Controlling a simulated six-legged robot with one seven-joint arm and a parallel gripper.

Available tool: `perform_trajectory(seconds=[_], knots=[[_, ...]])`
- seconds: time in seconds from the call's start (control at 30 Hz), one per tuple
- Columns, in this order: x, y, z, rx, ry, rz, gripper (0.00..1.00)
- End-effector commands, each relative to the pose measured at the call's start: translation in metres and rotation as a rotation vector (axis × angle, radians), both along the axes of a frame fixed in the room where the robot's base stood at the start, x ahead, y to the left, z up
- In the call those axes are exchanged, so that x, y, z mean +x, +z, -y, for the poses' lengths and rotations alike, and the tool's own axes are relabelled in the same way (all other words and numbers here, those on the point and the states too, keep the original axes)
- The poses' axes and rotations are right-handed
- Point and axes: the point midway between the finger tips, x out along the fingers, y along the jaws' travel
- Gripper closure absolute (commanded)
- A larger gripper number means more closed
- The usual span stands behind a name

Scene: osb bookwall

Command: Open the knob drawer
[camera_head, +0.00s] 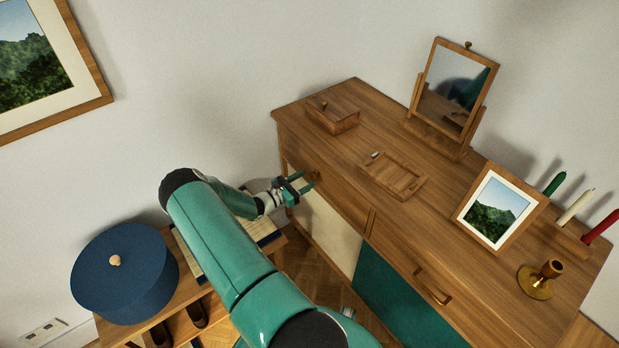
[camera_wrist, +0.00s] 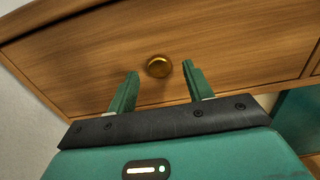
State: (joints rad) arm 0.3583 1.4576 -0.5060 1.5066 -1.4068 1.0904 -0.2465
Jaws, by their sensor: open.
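In the head view the drawer front (camera_head: 335,207) is at the left end of the wooden sideboard. My gripper (camera_wrist: 160,82) is open, its two green fingers on either side of the knob's line. The knob shows just beyond the fingertips, between them, and nothing is held. Whether the fingers touch the drawer front cannot be told. In the head view my gripper (camera_head: 309,182) is close to the drawer front.
A second drawer with a bar handle (camera_head: 433,288) is to the right. On the sideboard top (camera_head: 345,97) stand a wooden box (camera_head: 333,114), tray (camera_head: 393,175), mirror (camera_head: 455,90), framed picture (camera_head: 497,208) and brass candlestick (camera_head: 540,280). A blue round box (camera_head: 125,272) sits on a shoe bench at left.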

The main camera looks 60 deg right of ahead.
Motion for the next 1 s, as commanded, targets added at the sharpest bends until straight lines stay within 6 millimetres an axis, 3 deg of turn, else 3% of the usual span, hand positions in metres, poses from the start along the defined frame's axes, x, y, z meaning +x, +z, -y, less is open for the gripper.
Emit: perform_trajectory(seconds=[0.2,0.53,0.8,1.0], knots=[[-0.010,0.000,0.024,0.000,0.002,-0.001,0.49],[-0.012,0.000,0.028,0.000,0.003,-0.001,0.49],[-0.012,0.000,0.027,0.000,0.002,-0.001,1.00],[-0.011,0.000,0.026,0.000,0.003,-0.001,1.00]])
